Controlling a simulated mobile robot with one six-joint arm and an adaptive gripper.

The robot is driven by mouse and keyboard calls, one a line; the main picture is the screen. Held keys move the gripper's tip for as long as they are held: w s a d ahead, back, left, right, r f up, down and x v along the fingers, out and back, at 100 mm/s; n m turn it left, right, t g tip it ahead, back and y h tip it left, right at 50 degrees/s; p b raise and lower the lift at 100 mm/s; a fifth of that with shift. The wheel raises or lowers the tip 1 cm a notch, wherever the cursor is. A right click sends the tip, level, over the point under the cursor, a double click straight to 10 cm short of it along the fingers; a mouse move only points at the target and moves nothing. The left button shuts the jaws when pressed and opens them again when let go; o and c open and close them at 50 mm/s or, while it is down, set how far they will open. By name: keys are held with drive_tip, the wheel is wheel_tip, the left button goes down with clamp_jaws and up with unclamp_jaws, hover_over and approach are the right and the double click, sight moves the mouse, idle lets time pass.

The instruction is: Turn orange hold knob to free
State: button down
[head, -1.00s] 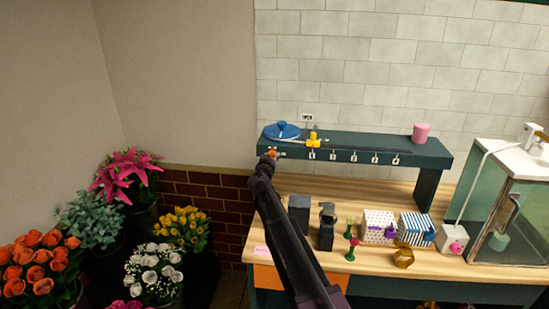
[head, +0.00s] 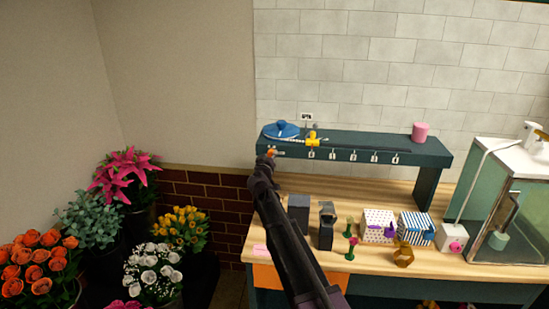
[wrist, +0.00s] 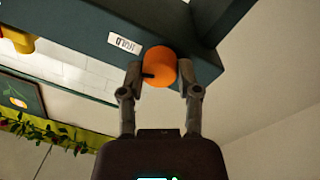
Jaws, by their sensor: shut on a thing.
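The orange hold knob (wrist: 159,67) is on the front face of the dark green shelf (wrist: 85,22), beside a small white label that seems to read HOLD (wrist: 124,43). A dark pointer mark shows on the knob's left side in the wrist view. My gripper (wrist: 160,80) is shut on the knob, one finger on each side. In the head view the knob (head: 271,152) is a small orange spot at the shelf's left end, and my gripper there is mostly hidden by my arm.
A blue round object (head: 281,131) and a yellow piece (head: 311,138) sit on the shelf near the knob. A pink cup (head: 419,132) stands at its right end. Boxes (head: 378,226) and small items crowd the wooden bench (head: 430,265). Flower buckets stand at left.

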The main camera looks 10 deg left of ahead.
drive_tip(key=n, duration=0.7)
drive_tip(key=n+y+b, duration=0.1)
drive_tip(key=n, duration=0.6)
drive_tip(key=shift+w+n+t, duration=0.1)
drive_tip(key=shift+n+t, duration=0.2)
drive_tip(key=shift+c, duration=1.5)
unclamp_jaws()
drive_tip(key=shift+f, duration=0.1)
